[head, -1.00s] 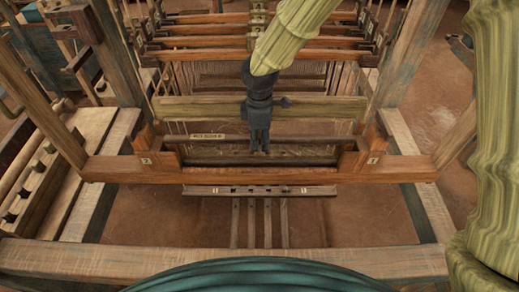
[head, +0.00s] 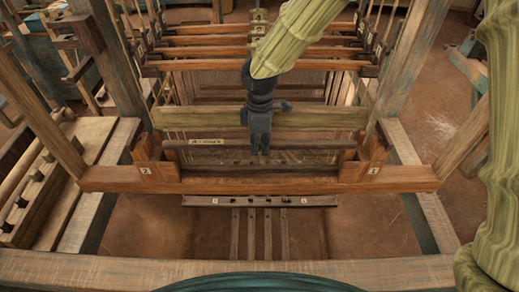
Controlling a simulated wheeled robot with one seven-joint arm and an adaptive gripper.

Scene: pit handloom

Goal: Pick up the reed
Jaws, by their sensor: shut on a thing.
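The reed (head: 310,143) is a long, thin, dark-brown bar with a pale label near its left end. It lies level across the wooden batten frame in the head view, between its two end blocks. My gripper (head: 259,151) points down at the middle of the reed, its dark fingers shut on it. The fingers hide the middle of the reed, and the exact contact is too small to see. The reed's lower part is hard to tell from the dark slot and threads behind it.
The batten's front bar (head: 225,186) runs just below the reed, with end blocks (head: 156,165) and (head: 366,164). A pale greenish beam (head: 200,117) crosses close behind my gripper. Treadles (head: 251,235) lie below. A thick front beam (head: 120,269) crosses nearest me.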

